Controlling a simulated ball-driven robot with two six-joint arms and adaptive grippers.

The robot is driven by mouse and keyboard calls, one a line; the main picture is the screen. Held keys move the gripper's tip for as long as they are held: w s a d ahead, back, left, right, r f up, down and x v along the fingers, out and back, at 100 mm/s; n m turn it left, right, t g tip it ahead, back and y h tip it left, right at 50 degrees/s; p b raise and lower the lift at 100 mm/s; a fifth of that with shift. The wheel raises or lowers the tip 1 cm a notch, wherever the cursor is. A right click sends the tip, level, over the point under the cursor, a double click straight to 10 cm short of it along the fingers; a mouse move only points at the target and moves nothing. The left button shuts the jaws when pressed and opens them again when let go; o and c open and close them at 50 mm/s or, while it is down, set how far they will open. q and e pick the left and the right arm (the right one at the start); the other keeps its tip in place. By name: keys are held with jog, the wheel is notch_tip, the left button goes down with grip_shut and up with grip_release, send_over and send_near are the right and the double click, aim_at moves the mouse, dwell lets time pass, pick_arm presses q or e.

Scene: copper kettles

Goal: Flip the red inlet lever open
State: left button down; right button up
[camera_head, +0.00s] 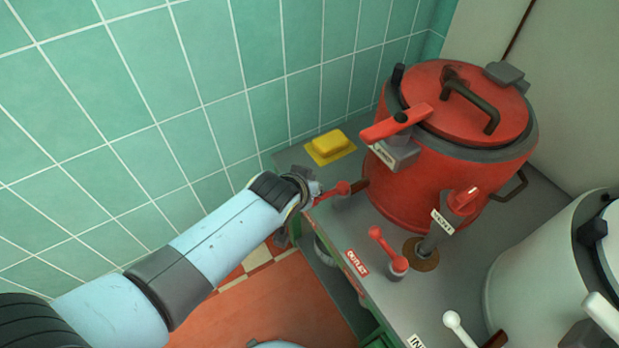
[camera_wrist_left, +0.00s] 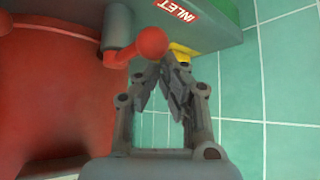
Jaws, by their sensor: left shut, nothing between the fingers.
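The red inlet lever (camera_head: 336,189) stands at the left side of the red kettle (camera_head: 425,185), on the counter's edge. In the left wrist view its round red knob (camera_wrist_left: 152,42) is at the end of a short red arm, next to the white-on-red INLET label (camera_wrist_left: 179,11). My left gripper (camera_head: 316,188) is at the lever's knob end, partly hidden behind my own wrist. In the left wrist view the left gripper (camera_wrist_left: 168,68) is shut and empty, its tips just beside the knob. I cannot tell whether they touch it. My right gripper is not in view.
A second red lever (camera_head: 386,247) stands by the OUTLET label (camera_head: 357,263). A yellow sponge (camera_head: 329,145) lies behind on the grey counter (camera_head: 455,265). A white kettle (camera_head: 540,265) with a white lever (camera_head: 458,327) is at right. Green tiled wall (camera_head: 150,110) borders the left.

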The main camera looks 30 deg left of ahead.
pick_arm(q)
jog(key=shift+s+d, duration=0.1)
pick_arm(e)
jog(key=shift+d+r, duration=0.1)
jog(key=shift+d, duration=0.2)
pick_arm(q)
jog(key=shift+r, duration=0.1)
dwell(0.3)
